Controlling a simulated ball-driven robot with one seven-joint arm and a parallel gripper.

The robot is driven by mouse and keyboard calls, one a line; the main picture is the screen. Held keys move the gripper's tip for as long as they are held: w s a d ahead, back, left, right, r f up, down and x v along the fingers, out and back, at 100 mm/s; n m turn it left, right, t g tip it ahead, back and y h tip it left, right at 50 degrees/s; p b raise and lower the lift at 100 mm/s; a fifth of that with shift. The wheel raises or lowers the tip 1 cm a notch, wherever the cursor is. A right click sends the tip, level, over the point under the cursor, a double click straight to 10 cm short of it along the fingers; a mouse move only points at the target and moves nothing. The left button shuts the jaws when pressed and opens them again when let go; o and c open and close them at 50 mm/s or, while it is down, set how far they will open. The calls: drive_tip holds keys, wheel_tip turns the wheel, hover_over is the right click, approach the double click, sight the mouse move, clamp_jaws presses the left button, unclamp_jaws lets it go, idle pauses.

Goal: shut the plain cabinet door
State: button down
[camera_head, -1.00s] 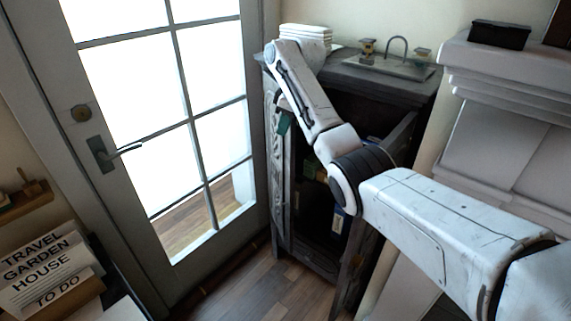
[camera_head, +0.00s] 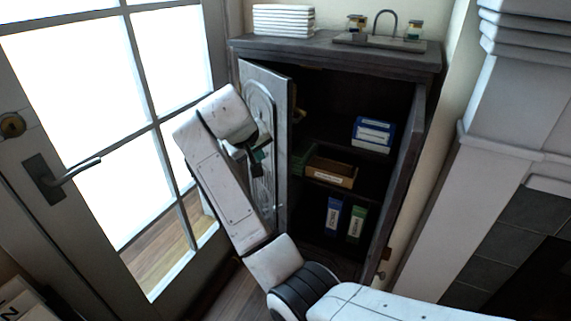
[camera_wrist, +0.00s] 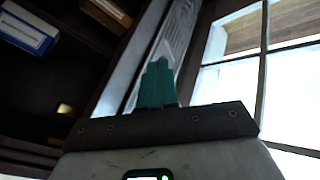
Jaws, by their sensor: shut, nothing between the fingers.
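The dark cabinet (camera_head: 330,45) stands open with two doors. The right door (camera_head: 402,185), with a smooth visible face and a small knob low down, stands out toward me, seen nearly edge-on. The left door (camera_head: 283,150) stands partly open and bears a raised carved panel, also visible in the wrist view (camera_wrist: 180,30). My gripper (camera_head: 259,158) is at the carved face of the left door, away from the right door. Its teal fingers (camera_wrist: 157,85) are together and empty. I cannot tell whether they touch the carved door.
Inside the cabinet are a blue-and-white box (camera_head: 373,134), a wooden tray (camera_head: 331,172) and upright binders (camera_head: 333,216). White stacked items (camera_head: 283,20) and a small tray with jars (camera_head: 385,40) stand on top. A glazed door (camera_head: 160,75) is at left, a pale fireplace surround (camera_head: 500,120) at right.

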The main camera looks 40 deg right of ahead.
approach(283, 167)
wheel_tip(283, 167, down, 3)
drive_tip(key=w+d, duration=0.1)
drive_tip(key=w, duration=0.1)
drive_tip(key=shift+s+d+f, duration=0.1)
drive_tip(key=shift+d+f, duration=0.25)
drive_tip(key=shift+d, duration=0.35)
